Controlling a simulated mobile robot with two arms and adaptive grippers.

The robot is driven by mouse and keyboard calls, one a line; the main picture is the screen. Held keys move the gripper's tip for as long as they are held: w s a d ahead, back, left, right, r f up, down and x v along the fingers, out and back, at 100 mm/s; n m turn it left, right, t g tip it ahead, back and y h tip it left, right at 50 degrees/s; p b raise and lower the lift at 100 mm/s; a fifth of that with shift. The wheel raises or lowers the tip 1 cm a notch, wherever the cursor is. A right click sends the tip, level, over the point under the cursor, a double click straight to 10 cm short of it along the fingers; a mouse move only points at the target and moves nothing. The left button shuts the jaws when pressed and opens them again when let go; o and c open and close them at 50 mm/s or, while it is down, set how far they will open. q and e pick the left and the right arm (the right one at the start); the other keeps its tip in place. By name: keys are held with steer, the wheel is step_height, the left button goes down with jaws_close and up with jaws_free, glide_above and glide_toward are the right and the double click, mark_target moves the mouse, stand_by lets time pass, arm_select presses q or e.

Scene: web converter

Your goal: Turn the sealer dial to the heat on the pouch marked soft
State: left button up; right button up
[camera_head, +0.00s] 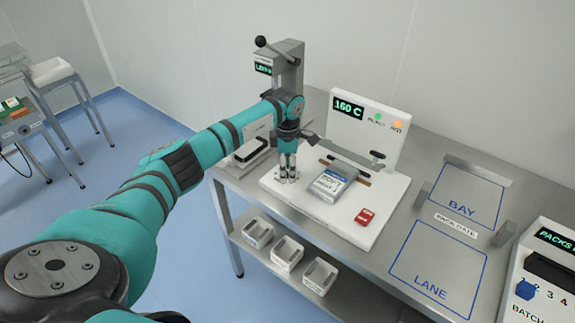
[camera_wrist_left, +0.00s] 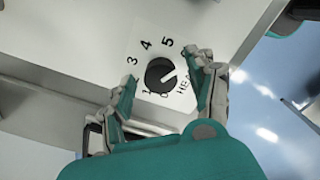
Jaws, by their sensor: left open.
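The sealer (camera_head: 338,205) is a white machine on the steel bench, with a green "160 C" display (camera_head: 348,107) on its upright panel. A pouch (camera_head: 333,184) with a blue band, marked SOFT, lies on its base. The black round dial (camera_wrist_left: 160,74) shows in the left wrist view, with printed numbers and the word HEAT around it. My left gripper (camera_head: 287,179) is over the left end of the sealer base. In the left wrist view its open fingers (camera_wrist_left: 166,92) stand on either side of the dial. Whether they touch it I cannot tell. My right gripper is not in view.
A red tag or switch (camera_head: 365,216) is on the sealer base. A lever post (camera_head: 287,65) stands behind. Blue outlines marked BAY and LANE (camera_head: 437,280) are clear. Another console (camera_head: 545,270) stands at right. White bins (camera_head: 288,254) sit on the shelf below.

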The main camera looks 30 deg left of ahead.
arm_select(q)
steer(key=c, duration=1.1)
steer(key=shift+c, duration=0.2)
